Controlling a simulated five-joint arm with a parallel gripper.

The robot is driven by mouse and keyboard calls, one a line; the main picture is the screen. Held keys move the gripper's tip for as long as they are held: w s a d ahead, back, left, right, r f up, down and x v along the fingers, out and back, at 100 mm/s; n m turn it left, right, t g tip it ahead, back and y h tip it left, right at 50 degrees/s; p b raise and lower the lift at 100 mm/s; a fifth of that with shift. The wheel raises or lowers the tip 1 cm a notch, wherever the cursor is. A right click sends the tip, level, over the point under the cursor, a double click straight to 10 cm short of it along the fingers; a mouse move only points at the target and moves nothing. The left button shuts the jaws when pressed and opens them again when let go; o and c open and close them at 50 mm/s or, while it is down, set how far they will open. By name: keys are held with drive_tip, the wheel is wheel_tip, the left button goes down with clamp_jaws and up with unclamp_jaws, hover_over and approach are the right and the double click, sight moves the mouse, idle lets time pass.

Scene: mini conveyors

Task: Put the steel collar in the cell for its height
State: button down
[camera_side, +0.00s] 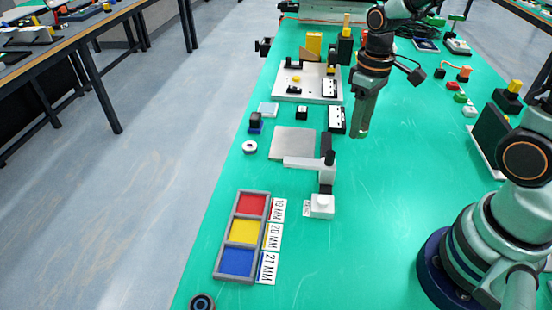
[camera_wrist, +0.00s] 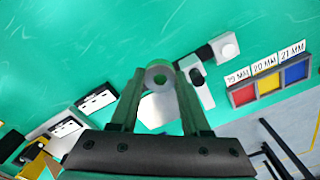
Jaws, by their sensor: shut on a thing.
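My gripper (camera_side: 361,132) is raised above the green mat, right of the gauge. In the wrist view my gripper (camera_wrist: 160,80) has its fingertips shut on the steel collar (camera_wrist: 160,70), a grey ring with mat green showing through its hole. In the side view the collar is mostly hidden by the fingers. The grey tray (camera_side: 218,262) has three cells in a row: red (camera_side: 251,205) beside 19 MM, yellow (camera_side: 244,231) beside 20 MM, blue (camera_side: 237,262) beside 21 MM. All three look empty. The tray also shows in the wrist view (camera_wrist: 256,91).
A white and black height gauge (camera_side: 325,176) stands by a grey plate (camera_side: 293,141). Another pale ring (camera_side: 249,147) lies near the left edge. A fixture plate (camera_side: 307,95) and blocks stand behind. The mat right of the gauge is clear.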

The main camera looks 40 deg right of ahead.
sight(349, 174)
wheel_tip(349, 174, down, 13)
drive_tip(key=shift+r, duration=0.15)
idle(0.4)
drive_tip(key=shift+c, duration=1.9)
unclamp_jaws()
wheel_tip(349, 174, up, 12)
drive_tip(key=shift+r, duration=0.2)
drive_tip(key=s+a+r+t, duration=0.1)
drive_tip(key=r+t, duration=0.1)
drive_tip(key=r, duration=0.3)
drive_tip(key=s+a+r+m+t, duration=0.1)
drive_tip(key=s+r+t, duration=0.1)
drive_tip(key=r, duration=0.4)
drive_tip(key=shift+s+a+r+m+t, duration=0.25)
drive_tip(key=shift+a+m+t, duration=0.05)
drive_tip(key=shift+t, duration=0.3)
drive_tip(key=shift+s+a+r, duration=0.1)
drive_tip(key=shift+s+r, duration=0.15)
drive_tip(key=shift+r, duration=0.1)
drive_tip(key=shift+c, duration=1.1)
